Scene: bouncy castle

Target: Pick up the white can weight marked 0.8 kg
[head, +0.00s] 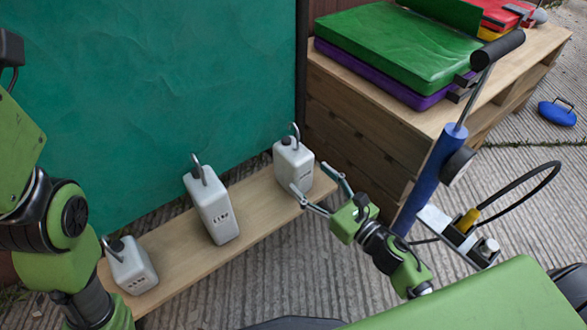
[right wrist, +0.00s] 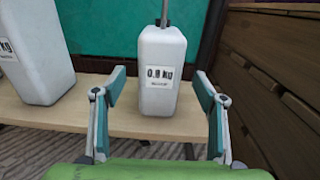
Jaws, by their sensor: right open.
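The white can weight marked 0.8 kg (head: 291,158) stands upright at the right end of a low wooden bench, with a grey hook on top. In the right wrist view, the same 0.8 kg can (right wrist: 160,95) is centred between the fingers and its label faces me. My right gripper (head: 309,176) is open at the can's near side, one finger toward each side of it. I see no grip on the can. My left arm shows at the left edge, but its gripper is not visible.
A taller white can (head: 215,205) and a smaller one (head: 132,265) stand left on the bench (head: 180,250). A teal wall (head: 150,90) rises behind.

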